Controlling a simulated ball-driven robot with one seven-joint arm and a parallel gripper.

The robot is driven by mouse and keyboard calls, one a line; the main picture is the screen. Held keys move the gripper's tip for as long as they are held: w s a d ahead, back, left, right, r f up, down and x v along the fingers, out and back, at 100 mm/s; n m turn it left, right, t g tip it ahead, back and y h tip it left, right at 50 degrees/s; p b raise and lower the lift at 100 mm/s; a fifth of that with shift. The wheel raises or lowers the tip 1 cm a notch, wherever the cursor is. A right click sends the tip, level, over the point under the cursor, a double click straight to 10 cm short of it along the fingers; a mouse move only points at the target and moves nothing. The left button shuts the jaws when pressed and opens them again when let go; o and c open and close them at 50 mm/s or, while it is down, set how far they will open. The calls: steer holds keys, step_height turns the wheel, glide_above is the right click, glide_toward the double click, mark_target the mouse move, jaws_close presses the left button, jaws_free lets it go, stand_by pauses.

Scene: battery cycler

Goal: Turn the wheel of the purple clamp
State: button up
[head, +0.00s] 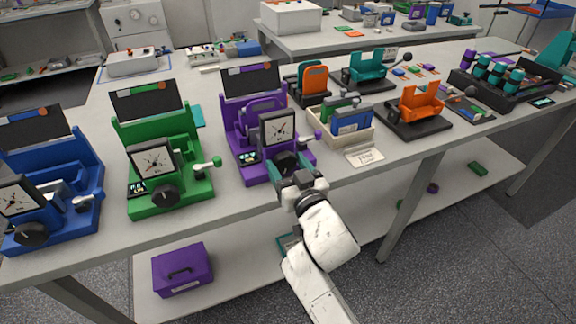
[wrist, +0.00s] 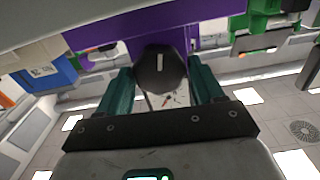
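The purple clamp (head: 238,118) stands near the front edge of the bench, with a dial gauge (head: 277,129) on its front. Its black wheel (head: 284,159) is low on the front and partly hidden by my gripper in the head view. My gripper (head: 296,177) is right in front of it. In the wrist view the dark wheel (wrist: 160,70) with a white mark lies between the teal fingertips of my gripper (wrist: 160,75). The fingers are apart, one on each side of the wheel. I cannot see clear contact on either side.
A green clamp (head: 165,150) and a blue clamp (head: 60,180) stand to the left. To the right are a beige bin (head: 345,137) and an orange device (head: 415,105). A purple box (head: 183,270) lies on the lower shelf.

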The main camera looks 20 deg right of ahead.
steer(key=c, duration=0.7)
steer(key=shift+n, duration=0.4)
steer(key=n+p, duration=0.1)
steer(key=n, duration=0.3)
steer(key=shift+a+n, duration=0.1)
steer(key=shift+n, duration=0.2)
steer(key=n, duration=0.4)
steer(key=shift+n+p, duration=0.3)
steer(key=shift+p, duration=0.1)
steer(key=shift+a, duration=0.1)
steer(key=o, duration=1.1)
